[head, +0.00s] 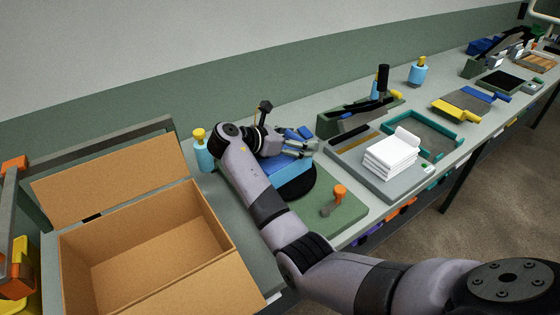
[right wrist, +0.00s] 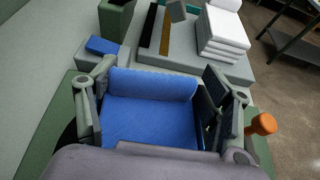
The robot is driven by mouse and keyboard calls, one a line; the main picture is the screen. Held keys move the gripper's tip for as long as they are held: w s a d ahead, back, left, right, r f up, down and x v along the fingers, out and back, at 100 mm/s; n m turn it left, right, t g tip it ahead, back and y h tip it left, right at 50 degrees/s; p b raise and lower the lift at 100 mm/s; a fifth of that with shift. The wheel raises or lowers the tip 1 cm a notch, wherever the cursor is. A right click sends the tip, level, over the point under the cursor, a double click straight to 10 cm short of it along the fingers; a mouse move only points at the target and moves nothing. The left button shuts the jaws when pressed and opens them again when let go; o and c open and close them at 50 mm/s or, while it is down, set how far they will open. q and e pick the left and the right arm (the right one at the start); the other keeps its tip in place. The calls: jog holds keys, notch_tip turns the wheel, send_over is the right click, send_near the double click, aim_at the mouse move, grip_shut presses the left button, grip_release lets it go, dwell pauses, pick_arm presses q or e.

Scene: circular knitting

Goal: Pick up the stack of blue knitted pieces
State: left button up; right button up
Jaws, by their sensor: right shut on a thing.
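The stack of blue knitted pieces (head: 287,171) lies over a black round plate on a green board in the head view. Its top piece, with a rolled far edge, fills the middle of the right wrist view (right wrist: 150,118). My right gripper (head: 301,148) is at the stack, with its fingers on the left and right sides of the blue pieces in the right wrist view (right wrist: 158,100). It is shut on the stack. The stack's lower layers are partly hidden by my right arm. My left gripper is not in view.
An open cardboard box (head: 150,245) stands at left. The green board (head: 345,212) carries an orange-knobbed lever (head: 338,194). A white folded stack (head: 391,156) sits on a grey scale-like base to the right. Blue bottles with yellow caps (head: 203,153) stand along the table's back.

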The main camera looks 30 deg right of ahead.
jog(key=c, duration=0.4)
jog(key=shift+r, duration=0.1)
